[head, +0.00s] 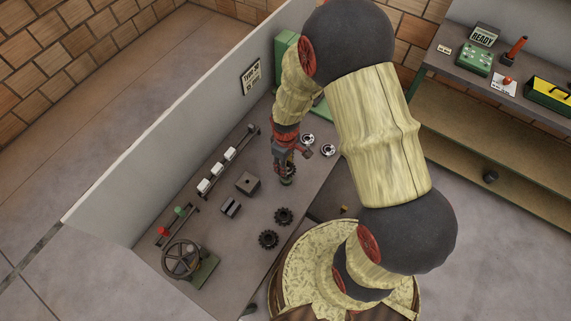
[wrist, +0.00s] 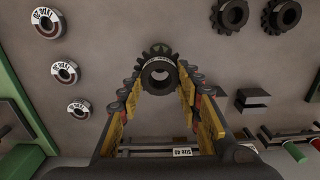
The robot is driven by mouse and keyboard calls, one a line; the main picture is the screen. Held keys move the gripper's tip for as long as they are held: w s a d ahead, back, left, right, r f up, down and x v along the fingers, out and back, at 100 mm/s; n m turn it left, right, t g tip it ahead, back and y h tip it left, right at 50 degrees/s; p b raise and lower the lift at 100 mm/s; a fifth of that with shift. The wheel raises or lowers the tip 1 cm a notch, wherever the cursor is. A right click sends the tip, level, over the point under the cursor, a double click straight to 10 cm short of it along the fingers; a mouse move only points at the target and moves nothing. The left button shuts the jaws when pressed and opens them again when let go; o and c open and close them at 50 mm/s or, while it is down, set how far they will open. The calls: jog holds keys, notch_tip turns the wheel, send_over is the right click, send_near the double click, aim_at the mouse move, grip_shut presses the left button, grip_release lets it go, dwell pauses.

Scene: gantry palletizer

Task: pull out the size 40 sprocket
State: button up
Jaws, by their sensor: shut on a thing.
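My gripper (head: 284,165) points down over the grey bench top. In the wrist view its yellow-padded fingers (wrist: 157,90) are shut on a dark toothed sprocket (wrist: 158,72) with a light bore. The lettering on its hub is too small to read. In the head view this sprocket is mostly hidden by the fingers, and a small green piece shows just below them. I cannot tell whether the sprocket is clear of what is under it. A small label (wrist: 182,151) that seems to read "Size 40" lies beyond, between the fingers.
Two loose dark sprockets (head: 283,216) (head: 268,239) lie nearer the bench's front. Pale-faced rings (head: 308,139) (head: 328,151) lie right of the gripper. Dark blocks (head: 248,183) (head: 230,206), a rail with white blocks (head: 217,171) and a handwheel (head: 182,259) stand to the left. A wall closes the back.

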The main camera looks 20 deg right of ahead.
notch_tip(320, 180, up, 8)
jog(key=p, duration=0.5)
dwell(0.7)
